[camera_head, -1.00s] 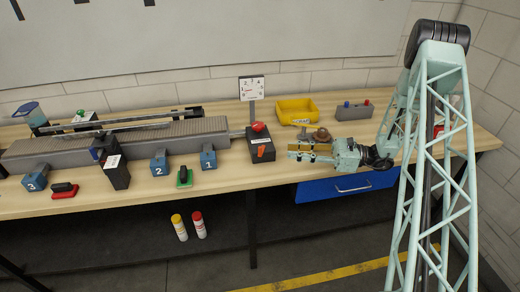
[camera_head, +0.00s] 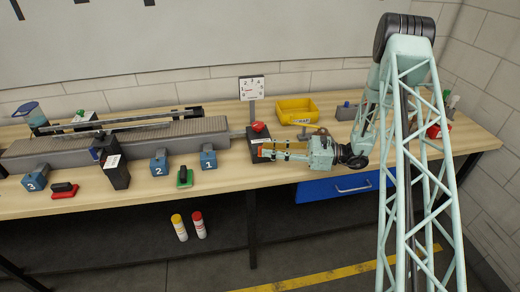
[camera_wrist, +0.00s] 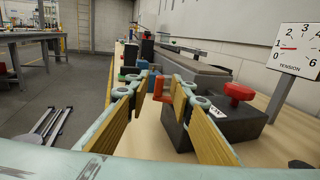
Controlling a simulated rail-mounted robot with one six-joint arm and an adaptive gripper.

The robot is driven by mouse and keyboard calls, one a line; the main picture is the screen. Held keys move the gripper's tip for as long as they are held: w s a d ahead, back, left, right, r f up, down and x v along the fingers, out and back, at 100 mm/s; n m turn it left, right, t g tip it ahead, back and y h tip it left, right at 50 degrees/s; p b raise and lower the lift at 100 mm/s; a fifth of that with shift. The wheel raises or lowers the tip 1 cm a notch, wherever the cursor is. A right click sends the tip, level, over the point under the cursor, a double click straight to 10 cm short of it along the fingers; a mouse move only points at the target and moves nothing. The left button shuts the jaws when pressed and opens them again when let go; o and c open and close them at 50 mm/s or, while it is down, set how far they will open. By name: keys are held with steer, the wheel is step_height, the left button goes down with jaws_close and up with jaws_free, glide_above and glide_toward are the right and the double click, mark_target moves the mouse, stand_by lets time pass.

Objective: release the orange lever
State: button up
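The orange lever (camera_wrist: 158,88) shows in the wrist view on the side of a dark box (camera_wrist: 212,122) with a red knob. In the head view the lever (camera_head: 266,152) is partly hidden by my gripper (camera_head: 270,151). My gripper (camera_wrist: 163,84) is open, one finger on each side of the lever at the tips. A gap shows between the left fingertip and the lever. The right fingertip looks very close to it; I cannot tell whether they touch.
A tension gauge (camera_head: 252,89) stands behind the box, its needle near 1. A conveyor (camera_head: 120,143) runs left of the box. Blue numbered blocks (camera_head: 208,159) and a green-based stamp (camera_head: 184,177) stand along the front. A yellow bin (camera_head: 296,112) is behind my gripper.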

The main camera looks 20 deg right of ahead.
mark_target(260, 149)
steer(key=shift+x, duration=1.95)
jaws_close()
